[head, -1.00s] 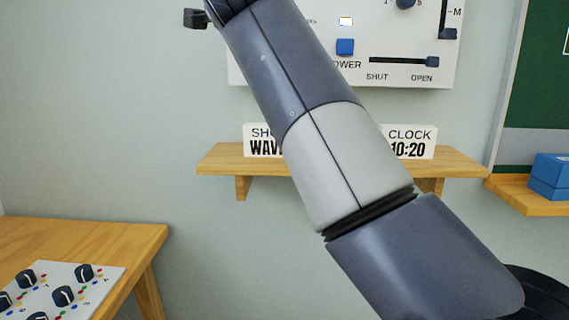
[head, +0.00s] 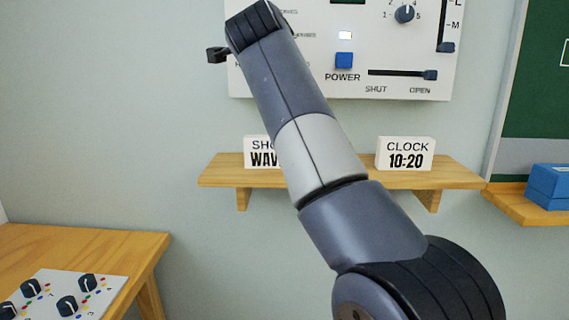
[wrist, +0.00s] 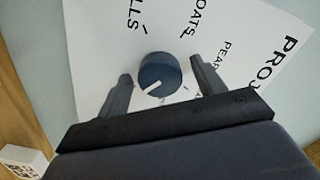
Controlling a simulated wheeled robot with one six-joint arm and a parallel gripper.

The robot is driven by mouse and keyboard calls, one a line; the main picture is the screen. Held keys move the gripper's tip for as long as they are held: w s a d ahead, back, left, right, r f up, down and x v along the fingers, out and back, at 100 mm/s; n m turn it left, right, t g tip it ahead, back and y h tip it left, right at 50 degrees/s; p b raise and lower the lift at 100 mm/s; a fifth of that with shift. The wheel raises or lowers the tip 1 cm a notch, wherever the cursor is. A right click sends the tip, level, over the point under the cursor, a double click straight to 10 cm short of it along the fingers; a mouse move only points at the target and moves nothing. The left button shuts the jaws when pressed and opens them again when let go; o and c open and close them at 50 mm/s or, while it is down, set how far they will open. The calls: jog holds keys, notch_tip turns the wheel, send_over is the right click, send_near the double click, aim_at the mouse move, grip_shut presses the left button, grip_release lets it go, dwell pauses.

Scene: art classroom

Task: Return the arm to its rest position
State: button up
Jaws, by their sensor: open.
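My gripper (wrist: 160,77) shows in the wrist view with its two dark fingers spread apart and nothing held between them. A dark round knob (wrist: 160,72) with a white pointer appears between the fingers, on a white panel; I cannot tell how far it is from the fingertips. In the head view my arm rises from the lower right to the upper middle, in front of the white control panel (head: 300,88).
A wooden shelf (head: 225,170) with a clock sign (head: 405,153) and a partly hidden sign (head: 259,152) is behind my arm. A wooden table (head: 110,250) with a knob board (head: 50,290) stands at lower left. A blue box (head: 549,186) is on a ledge at right.

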jog(key=n+p, duration=0.7)
jog(key=n, duration=1.3)
jog(key=shift+f, duration=0.1)
dwell(0.3)
